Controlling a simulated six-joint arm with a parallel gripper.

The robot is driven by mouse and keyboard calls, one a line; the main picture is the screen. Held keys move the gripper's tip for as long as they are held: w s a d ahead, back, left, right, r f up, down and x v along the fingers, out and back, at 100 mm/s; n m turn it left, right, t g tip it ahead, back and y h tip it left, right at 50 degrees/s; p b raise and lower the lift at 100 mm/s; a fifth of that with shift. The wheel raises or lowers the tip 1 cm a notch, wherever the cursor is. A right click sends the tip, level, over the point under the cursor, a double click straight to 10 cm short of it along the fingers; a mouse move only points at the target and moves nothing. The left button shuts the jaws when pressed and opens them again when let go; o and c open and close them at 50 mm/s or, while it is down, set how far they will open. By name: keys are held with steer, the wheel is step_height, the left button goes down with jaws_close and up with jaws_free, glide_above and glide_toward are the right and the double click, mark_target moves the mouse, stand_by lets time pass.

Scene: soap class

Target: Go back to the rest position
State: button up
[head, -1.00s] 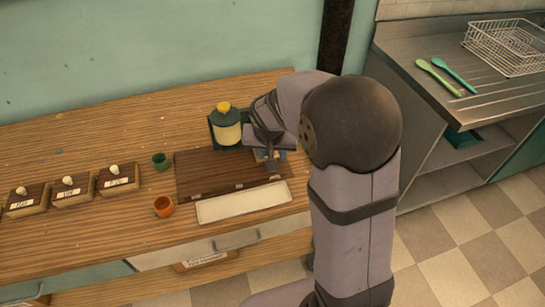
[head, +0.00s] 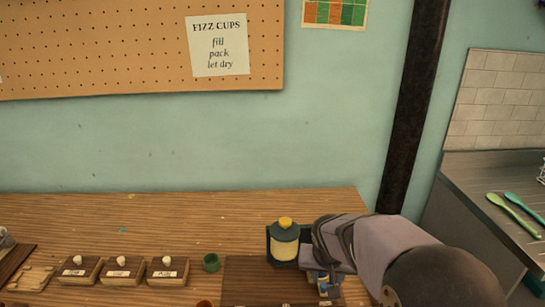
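My gripper (head: 325,283) is low at the bottom of the head view, over the right end of a dark brown board (head: 250,275). My wrist and forearm come in from the lower right. The fingertips are small and partly hidden, so I cannot tell whether they are open or shut, or whether they hold anything.
A green cup (head: 211,262) stands left of the board. Several labelled wooden boxes with pale knobs, one here (head: 168,270), line the counter further left. A dark post (head: 412,110) and metal sink unit (head: 485,180) are at right.

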steer(key=s+f, duration=0.1)
steer(key=s+f+n+g, duration=0.1)
steer(key=s, duration=0.1)
steer(key=s+f+n, duration=0.1)
steer(key=s, duration=0.1)
steer(key=shift+s+a+f+g, duration=0.1)
steer(key=shift+s+a+g, duration=0.05)
steer(key=shift+a+g, duration=0.2)
steer(key=s+a+r+g+y+p, duration=0.1)
steer(key=s+g+p, duration=0.1)
steer(key=s, duration=1.4)
steer(key=shift+a+r+n+y+p, duration=0.2)
steer(key=shift+r+n+y+p, duration=0.1)
steer(key=shift+n+y+p, duration=0.15)
